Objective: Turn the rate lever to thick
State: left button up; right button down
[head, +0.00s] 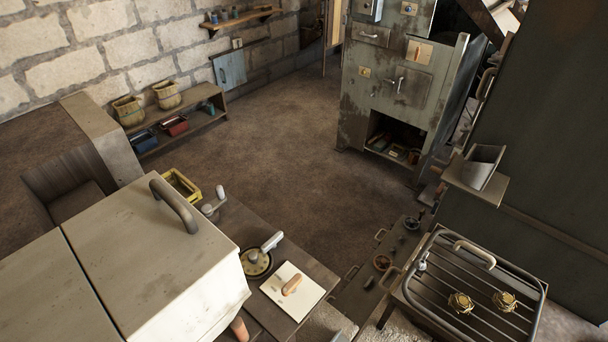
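A lever with a pale metal handle (271,242) sits on a round, dark-and-yellowish dial (256,265) on the dark bench top, right of the large pale box. It looks like the rate lever, and its handle points up and to the right. The dial's markings are too small to read, so I cannot tell which setting it is at. A second grey crank-like handle (213,201) stands farther back on the same bench. Neither of my grippers shows in the head view.
The large pale box (165,240) with a grey handle rises close left of the dial. A white plate (296,283) with a wooden handle lies just right of it. A yellow crate (182,185) is behind. A barred rack (470,290) stands at right. Open floor (290,150) lies beyond.

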aim_at(290, 287)
jog(key=j+z, duration=0.5)
jog(key=j, duration=0.15)
jog(key=i+l+u, duration=0.15)
jog(key=l+u, duration=0.25)
jog(key=i+l+u, duration=0.15)
jog(key=u, duration=0.3)
jog(key=l+u, duration=1.25)
jog(key=k+l+u, duration=0.1)
jog(key=l+u, duration=0.15)
jog(key=u, duration=0.2)
